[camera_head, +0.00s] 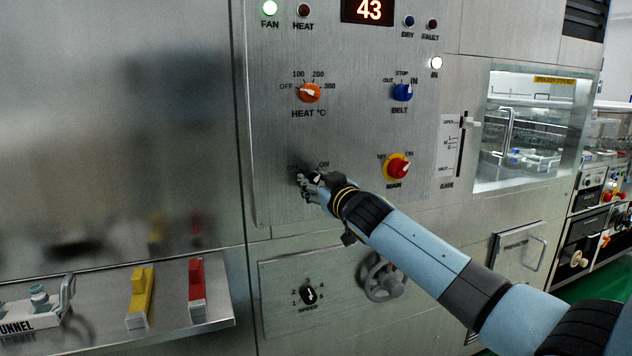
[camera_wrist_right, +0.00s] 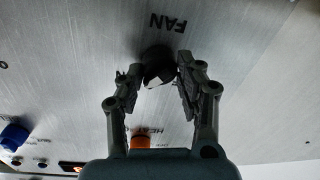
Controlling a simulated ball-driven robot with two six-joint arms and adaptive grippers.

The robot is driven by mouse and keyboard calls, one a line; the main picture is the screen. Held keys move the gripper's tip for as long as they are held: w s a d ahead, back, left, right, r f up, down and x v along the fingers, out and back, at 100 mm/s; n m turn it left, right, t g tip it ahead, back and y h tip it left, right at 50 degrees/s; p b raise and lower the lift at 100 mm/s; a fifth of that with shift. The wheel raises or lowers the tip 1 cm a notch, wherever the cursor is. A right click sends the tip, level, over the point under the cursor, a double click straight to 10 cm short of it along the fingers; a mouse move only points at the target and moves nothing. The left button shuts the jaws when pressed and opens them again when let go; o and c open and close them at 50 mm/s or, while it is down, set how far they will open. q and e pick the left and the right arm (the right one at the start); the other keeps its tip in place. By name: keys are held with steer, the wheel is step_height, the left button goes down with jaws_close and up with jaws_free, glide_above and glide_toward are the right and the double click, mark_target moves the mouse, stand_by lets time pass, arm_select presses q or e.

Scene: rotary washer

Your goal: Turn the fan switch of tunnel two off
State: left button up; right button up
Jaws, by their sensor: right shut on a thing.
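The fan switch, a dark round knob with a pale pointer mark, sits on the brushed steel panel. It shows in the right wrist view (camera_wrist_right: 156,62), near the upside-down "FAN" label (camera_wrist_right: 167,24). My right gripper (camera_head: 310,182) is at this knob, its fingers (camera_wrist_right: 158,78) shut on it from both sides. In the head view the fingers cover most of the knob and its label; "ON" shows at its upper right. My left gripper is not in view.
The orange heat knob (camera_head: 309,93) is above, the blue belt knob (camera_head: 402,92) upper right, and the red main switch (camera_head: 398,167) to the right. Below are the speed knob (camera_head: 309,295) and a handwheel (camera_head: 384,280). A shelf (camera_head: 100,335) with yellow and red blocks is lower left.

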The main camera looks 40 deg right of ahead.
steer(key=n+p, duration=0.2)
steer(key=n, duration=0.1)
steer(key=shift+r+n, duration=0.1)
steer(key=shift+n, duration=0.2)
steer(key=n+p, duration=0.2)
steer(key=n, duration=0.2)
steer(key=shift+g+h, duration=0.3)
steer(key=shift+g, duration=0.1)
steer(key=n+p, duration=0.1)
steer(key=n, duration=0.3)
steer(key=shift+a+n, duration=0.1)
steer(key=shift+n, duration=0.3)
steer(key=shift+f+n+p, duration=0.2)
steer(key=shift+n+p, duration=0.2)
steer(key=shift+n, duration=1.6)
steer(key=shift+h, duration=0.4)
steer(key=o, duration=1.1)
steer(key=shift+o, duration=0.2)
